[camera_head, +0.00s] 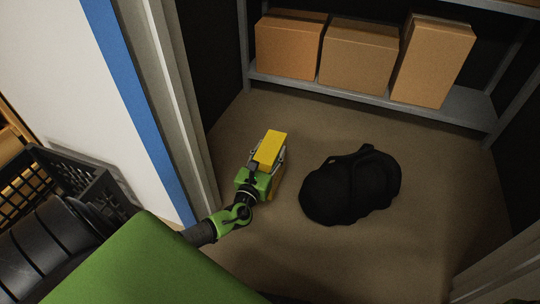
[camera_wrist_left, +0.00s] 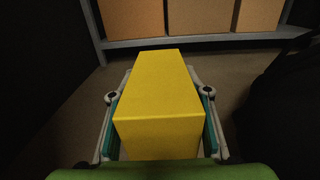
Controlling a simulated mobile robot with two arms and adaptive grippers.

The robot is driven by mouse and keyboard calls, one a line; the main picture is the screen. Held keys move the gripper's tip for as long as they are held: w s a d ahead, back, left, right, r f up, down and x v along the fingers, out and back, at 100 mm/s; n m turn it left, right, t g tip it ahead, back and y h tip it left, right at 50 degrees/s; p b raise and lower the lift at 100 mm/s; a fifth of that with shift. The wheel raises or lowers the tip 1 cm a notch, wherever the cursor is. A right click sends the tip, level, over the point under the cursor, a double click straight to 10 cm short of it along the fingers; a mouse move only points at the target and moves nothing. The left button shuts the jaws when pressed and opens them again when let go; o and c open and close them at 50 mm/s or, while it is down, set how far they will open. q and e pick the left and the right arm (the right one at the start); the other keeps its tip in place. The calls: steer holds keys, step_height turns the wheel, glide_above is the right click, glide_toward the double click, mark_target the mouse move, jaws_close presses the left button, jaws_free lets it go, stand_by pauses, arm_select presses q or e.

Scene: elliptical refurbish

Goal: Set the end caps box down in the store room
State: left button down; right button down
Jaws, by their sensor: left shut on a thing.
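The end caps box is a plain yellow box (camera_head: 271,147), seen in the head view just inside the store room doorway. It fills the middle of the left wrist view (camera_wrist_left: 160,95). My left gripper (camera_head: 263,165) is shut on it, with one finger on each side in the wrist view (camera_wrist_left: 160,110). I cannot tell whether the underside of the box touches the floor. The store room floor (camera_head: 340,255) is brown and bare around the box. My right gripper is in neither view.
A black bag (camera_head: 350,187) lies on the floor right of the box. A grey shelf (camera_head: 365,95) at the back holds cardboard boxes (camera_head: 358,55). The blue-edged door frame (camera_head: 150,110) stands close on the left. A black crate (camera_head: 85,180) is outside it. Floor before the shelf is clear.

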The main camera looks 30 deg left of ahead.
mark_target(262, 167)
arm_select(q)
steer(key=shift+r, duration=0.15)
steer(key=c, duration=1.1)
jaws_free()
steer(key=shift+s, duration=0.2)
steer(key=p+v, duration=0.4)
steer(key=v, duration=0.4)
steer(key=shift+s+d+r, duration=0.1)
steer(key=shift+s+d, duration=0.05)
steer(key=shift+s, duration=0.05)
steer(key=shift+p+v, duration=0.3)
steer(key=shift+v, duration=0.8)
steer(key=shift+s+d, duration=0.1)
steer(key=shift+s, duration=0.4)
